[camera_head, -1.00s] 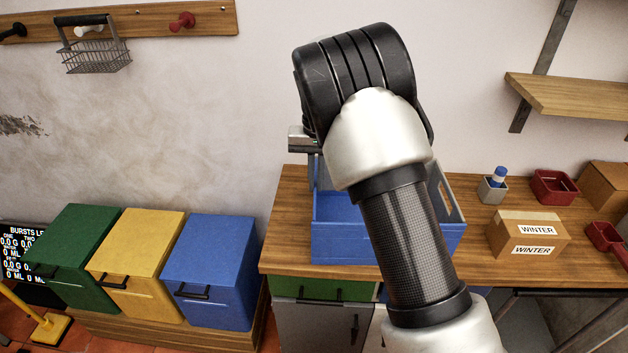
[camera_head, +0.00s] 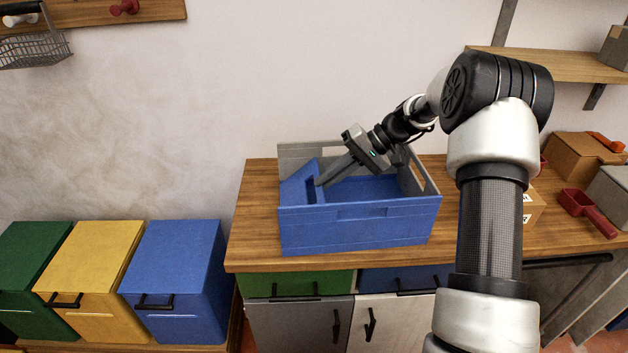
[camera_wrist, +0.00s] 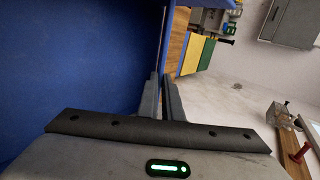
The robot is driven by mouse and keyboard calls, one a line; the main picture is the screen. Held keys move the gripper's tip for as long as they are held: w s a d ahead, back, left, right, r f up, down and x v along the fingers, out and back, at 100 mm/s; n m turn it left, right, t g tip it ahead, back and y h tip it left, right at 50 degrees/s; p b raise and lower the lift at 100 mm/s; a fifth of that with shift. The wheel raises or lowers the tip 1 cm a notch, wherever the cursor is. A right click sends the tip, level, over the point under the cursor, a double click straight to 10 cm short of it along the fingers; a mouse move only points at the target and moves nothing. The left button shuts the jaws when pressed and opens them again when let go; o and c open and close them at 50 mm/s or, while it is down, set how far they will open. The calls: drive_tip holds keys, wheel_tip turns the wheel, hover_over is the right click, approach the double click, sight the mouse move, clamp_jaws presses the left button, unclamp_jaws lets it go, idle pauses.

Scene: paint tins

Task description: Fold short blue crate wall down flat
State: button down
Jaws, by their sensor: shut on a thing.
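The crate (camera_head: 360,228) stands on the wooden counter, with a blue front and grey upper walls at the back and right. Its short blue wall (camera_head: 298,186) is at the left end and leans inward, tilted, not flat. My gripper (camera_head: 320,182) reaches in from the upper right, its fingers shut at that wall's raised edge. In the wrist view, the fingers (camera_wrist: 163,82) are nearly together, with a narrow blue edge running up to them. A broad blue surface (camera_wrist: 70,65) fills the left of that view. The exact contact is too small to see.
The crate's right wall (camera_head: 421,176) and back wall (camera_head: 293,153) stand up. A cardboard box (camera_head: 534,207), partly hidden by my arm, and a red scoop (camera_head: 580,203) lie to the right. A wooden shelf (camera_head: 550,66) hangs above. The counter (camera_head: 254,200) left of the crate is clear.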

drive_tip(key=shift+y, duration=0.3)
drive_tip(key=f, duration=0.1)
drive_tip(key=d+f+b, duration=0.1)
drive_tip(key=d+f, duration=0.1)
drive_tip(key=f, duration=0.1)
drive_tip(key=shift+d+b, duration=0.25)
drive_tip(key=shift+b, duration=0.15)
drive_tip(key=shift+d+f+b, duration=0.2)
drive_tip(key=shift+f, duration=0.35)
drive_tip(key=shift+d+f+b, duration=0.2)
drive_tip(key=shift+f, duration=0.35)
drive_tip(key=c, duration=1.9)
unclamp_jaws()
drive_tip(key=shift+r, duration=0.1)
wheel_tip(320, 180, up, 10)
drive_tip(key=p, duration=0.5)
drive_tip(key=shift+p, duration=0.35)
